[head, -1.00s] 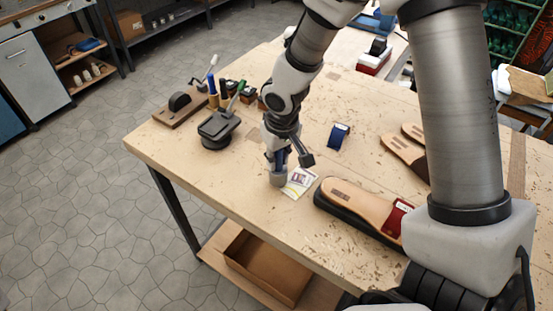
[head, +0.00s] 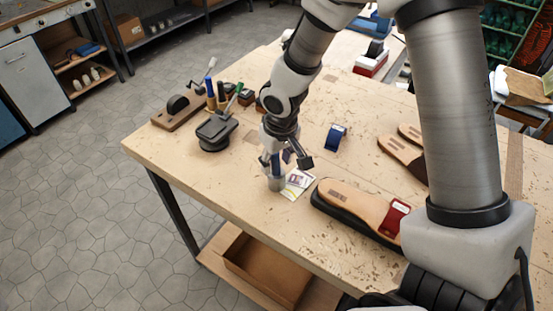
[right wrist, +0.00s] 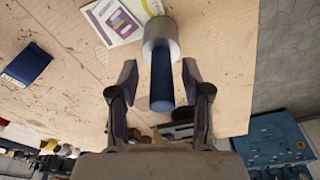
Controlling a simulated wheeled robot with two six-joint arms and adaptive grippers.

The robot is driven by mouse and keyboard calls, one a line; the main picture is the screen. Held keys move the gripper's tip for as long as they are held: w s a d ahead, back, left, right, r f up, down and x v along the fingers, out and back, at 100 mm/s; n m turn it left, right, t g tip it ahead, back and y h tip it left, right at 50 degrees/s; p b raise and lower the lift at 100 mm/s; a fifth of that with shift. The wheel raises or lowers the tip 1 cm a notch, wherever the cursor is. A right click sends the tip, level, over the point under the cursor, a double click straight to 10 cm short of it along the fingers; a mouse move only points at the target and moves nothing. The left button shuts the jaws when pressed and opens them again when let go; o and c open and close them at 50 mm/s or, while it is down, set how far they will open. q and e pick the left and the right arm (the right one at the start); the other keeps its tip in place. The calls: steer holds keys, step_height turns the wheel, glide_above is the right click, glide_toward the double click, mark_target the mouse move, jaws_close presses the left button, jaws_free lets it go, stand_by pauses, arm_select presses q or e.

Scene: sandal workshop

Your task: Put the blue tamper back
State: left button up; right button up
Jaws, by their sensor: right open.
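The blue tamper, a grey cylindrical head with a blue handle (head: 276,164), stands on the workbench near its front edge. In the right wrist view its blue handle (right wrist: 162,82) points toward me and its grey head (right wrist: 160,40) is beyond. My right gripper (head: 288,160) is over it, and in the right wrist view the open fingers (right wrist: 161,82) are on either side of the handle, with gaps on both sides. My left gripper is not in view.
A printed card (head: 298,183) lies beside the tamper. A sandal (head: 358,208) lies to the right, a small blue item (head: 335,137) behind. A dark round-based tool (head: 216,133) and upright handled tools (head: 222,92) stand to the left. Bare wood lies between them.

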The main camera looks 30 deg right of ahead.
mark_target(280, 178)
arm_select(q)
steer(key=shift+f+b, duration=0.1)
steer(key=shift+b, duration=0.55)
arm_select(e)
step_height(280, 178, up, 12)
steer(key=s, duration=0.1)
steer(key=shift+s, duration=0.4)
steer(key=shift+a+r, duration=0.1)
